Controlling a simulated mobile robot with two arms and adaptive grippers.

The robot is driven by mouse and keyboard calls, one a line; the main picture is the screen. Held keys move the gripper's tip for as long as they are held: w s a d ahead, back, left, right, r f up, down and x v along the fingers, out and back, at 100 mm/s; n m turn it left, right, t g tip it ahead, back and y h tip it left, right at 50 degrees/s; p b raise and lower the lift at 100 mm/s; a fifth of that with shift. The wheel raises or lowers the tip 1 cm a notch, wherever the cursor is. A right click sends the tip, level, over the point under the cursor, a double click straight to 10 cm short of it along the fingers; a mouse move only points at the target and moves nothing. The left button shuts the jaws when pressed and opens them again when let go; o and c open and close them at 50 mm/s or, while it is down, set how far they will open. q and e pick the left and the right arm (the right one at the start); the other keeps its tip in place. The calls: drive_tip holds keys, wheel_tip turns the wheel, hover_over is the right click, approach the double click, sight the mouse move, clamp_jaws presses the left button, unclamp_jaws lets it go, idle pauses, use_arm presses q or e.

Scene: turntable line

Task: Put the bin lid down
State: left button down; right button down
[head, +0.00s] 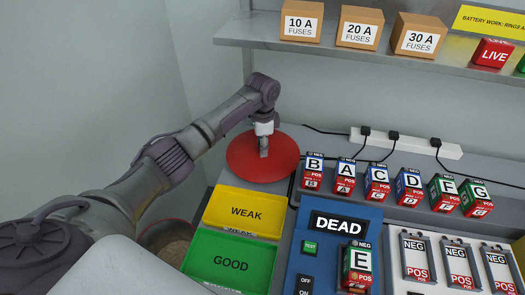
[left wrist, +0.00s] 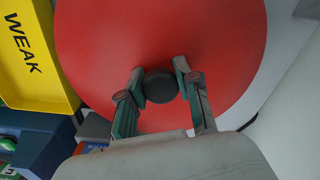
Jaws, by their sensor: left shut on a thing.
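The bin lid is a round red disc (head: 240,158) at the back left of the bench in the head view, with a dark round knob (left wrist: 161,87) at its middle. My left gripper (head: 264,150) points down over the middle of the lid. In the left wrist view its fingers (left wrist: 159,70) are shut on the knob from both sides. I cannot tell whether the lid rests on the bench or hangs just above it. The round bin (head: 172,243) stands open at the lower left, partly hidden by my arm. My right gripper is not in view.
A yellow WEAK tray (head: 275,236) and a green GOOD tray (head: 200,279) lie in front of the lid. Lettered batteries (head: 345,177) stand in a row to its right. A shelf (head: 260,42) with fuse boxes hangs above. A blue tester (head: 300,270) reads DEAD.

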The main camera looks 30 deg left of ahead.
use_arm(q)
drive_tip(key=shift+f, duration=1.35)
drive_tip(key=shift+f, duration=0.2)
drive_tip(key=c, duration=0.8)
unclamp_jaws()
drive_tip(key=shift+r+b, duration=0.3)
drive_tip(key=shift+r, duration=3.65)
